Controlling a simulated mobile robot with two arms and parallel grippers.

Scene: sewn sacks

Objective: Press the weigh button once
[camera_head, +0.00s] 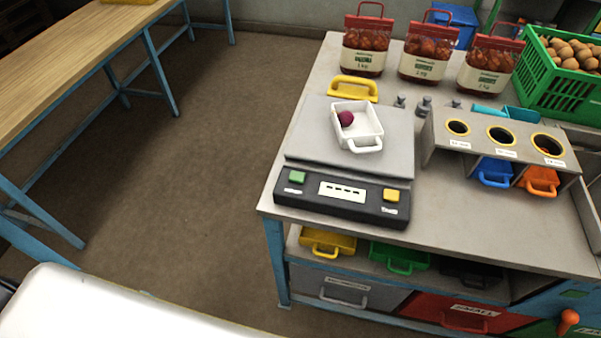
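A weighing scale (333,203) stands at the front left of the grey bench, with a dark front panel and a grey weighing plate. The panel has a green button (297,177) on the left and a yellow button (391,195) on the right. Each has a small white label in front of it, too small to read surely. The display (343,192) between them shows dashes. A white scoop tray (366,130) rests on the plate with a dark red round item (346,118) inside. Neither gripper is in view.
To the right stand a holed stand (497,138) and a green crate (556,90). Coloured bins (327,242) sit below. Open floor (190,140) lies left of the bench.

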